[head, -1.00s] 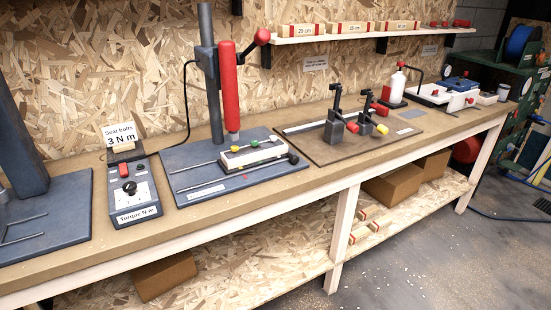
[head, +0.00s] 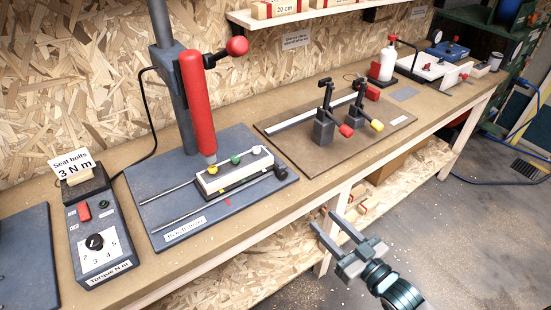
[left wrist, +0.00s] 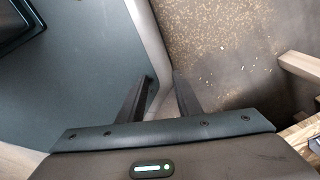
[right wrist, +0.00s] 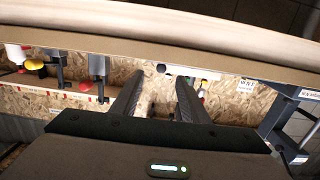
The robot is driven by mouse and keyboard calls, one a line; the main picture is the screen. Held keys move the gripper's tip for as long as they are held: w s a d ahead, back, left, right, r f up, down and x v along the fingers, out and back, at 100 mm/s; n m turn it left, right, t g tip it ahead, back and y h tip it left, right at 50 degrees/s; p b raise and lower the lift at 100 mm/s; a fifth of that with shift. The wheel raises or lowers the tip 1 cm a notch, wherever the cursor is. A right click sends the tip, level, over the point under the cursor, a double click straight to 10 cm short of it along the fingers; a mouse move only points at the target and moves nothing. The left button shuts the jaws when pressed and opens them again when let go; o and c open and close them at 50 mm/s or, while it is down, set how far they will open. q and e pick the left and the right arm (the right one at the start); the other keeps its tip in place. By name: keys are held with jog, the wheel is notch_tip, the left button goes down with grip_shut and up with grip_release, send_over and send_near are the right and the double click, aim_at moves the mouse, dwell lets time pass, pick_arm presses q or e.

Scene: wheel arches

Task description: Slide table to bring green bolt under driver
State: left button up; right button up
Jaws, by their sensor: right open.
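The sliding table (head: 210,187) is a pale block on two rails over the grey driver base (head: 170,222). It carries a yellow bolt (head: 212,169), a green bolt (head: 235,160) and a whitish one (head: 257,150). The red driver (head: 196,95) has its tip just above the yellow bolt; the green bolt is to its right. A black knob (head: 281,173) sits at the table's right end. My right gripper (head: 323,220) is open and empty, in front of the bench edge, right of the knob. In the left wrist view my left gripper (left wrist: 164,76) is open and empty.
A torque box (head: 97,235) with a "Seat bolts 3 N m" sign stands left of the base. A brown board (head: 330,150) with two clamps lies to the right. The driver's red-balled lever (head: 237,46) sticks out to the right. Space in front of the bench is free.

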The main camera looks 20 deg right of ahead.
aim_at(284, 176)
pick_arm(q)
jog(key=shift+s+a+r, duration=0.1)
jog(key=shift+s+a, duration=0.05)
jog(key=shift+s, duration=0.1)
pick_arm(e)
jog(key=r, duration=0.3)
jog(key=shift+a+t+y, duration=0.3)
jog(key=shift+w+f, duration=0.1)
jog(key=p+x, duration=0.4)
jog(key=x, duration=1.2)
jog(key=shift+w+a+f+p, duration=0.1)
jog(key=shift+w+a+p, duration=0.2)
jog(key=shift+w, duration=0.4)
pick_arm(q)
notch_tip(284, 176, up, 4)
jog(key=shift+r, duration=0.25)
